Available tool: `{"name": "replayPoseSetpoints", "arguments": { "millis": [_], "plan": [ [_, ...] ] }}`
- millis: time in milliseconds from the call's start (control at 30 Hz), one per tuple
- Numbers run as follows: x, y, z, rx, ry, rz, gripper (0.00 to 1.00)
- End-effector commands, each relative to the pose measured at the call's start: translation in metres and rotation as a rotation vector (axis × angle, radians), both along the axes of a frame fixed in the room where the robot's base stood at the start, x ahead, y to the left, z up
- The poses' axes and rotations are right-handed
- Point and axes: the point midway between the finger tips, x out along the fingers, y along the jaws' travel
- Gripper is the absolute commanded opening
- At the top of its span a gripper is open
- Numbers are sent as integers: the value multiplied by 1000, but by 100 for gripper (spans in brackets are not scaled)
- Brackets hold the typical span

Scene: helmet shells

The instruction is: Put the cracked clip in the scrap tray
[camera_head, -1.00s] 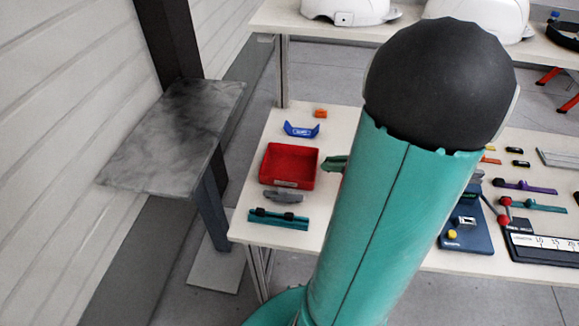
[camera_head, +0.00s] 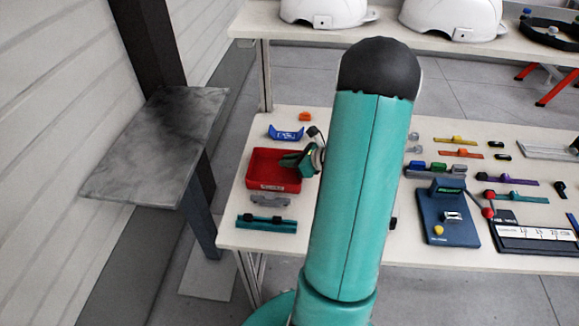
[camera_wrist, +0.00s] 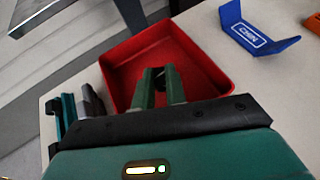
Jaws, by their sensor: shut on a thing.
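The red scrap tray (camera_head: 262,182) sits near the left end of the workbench, and it fills the middle of the wrist view (camera_wrist: 207,78). My gripper (camera_head: 288,161) is over the tray's right side, its fingers pointing into it. In the wrist view my gripper (camera_wrist: 158,75) has its two green fingers shut on a small dark clip (camera_wrist: 159,80), which shows between the tips against the tray. The clip is mostly hidden by the fingers, and no crack can be made out. I cannot tell whether it touches the tray floor.
A blue chin piece (camera_head: 286,133) lies behind the tray and an orange piece (camera_head: 305,117) beyond it. A grey part (camera_head: 270,201) and a teal rail (camera_head: 266,222) lie in front. A blue fixture (camera_head: 450,215) and several coloured clips on rails stand to the right.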

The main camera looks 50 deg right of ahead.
Motion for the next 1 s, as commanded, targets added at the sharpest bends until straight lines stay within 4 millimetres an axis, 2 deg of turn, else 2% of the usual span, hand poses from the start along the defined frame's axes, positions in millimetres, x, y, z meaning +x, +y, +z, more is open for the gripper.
{"name": "replayPoseSetpoints", "arguments": {
  "millis": [100, 167, 533, 567, 667, 1000],
  "plan": [
    [-1, 0, -21, 5, 4, -1, 0],
    [-1, 0, -26, 4, 2, -2, 0],
    [-2, 0, -30, 2, 2, 0, 0],
    [-2, 0, -30, 1, 1, 0, 17],
    [-2, 0, -30, 1, 1, 0, 35],
    [-2, 0, -27, 1, 1, 0, 35]
  ]
}}
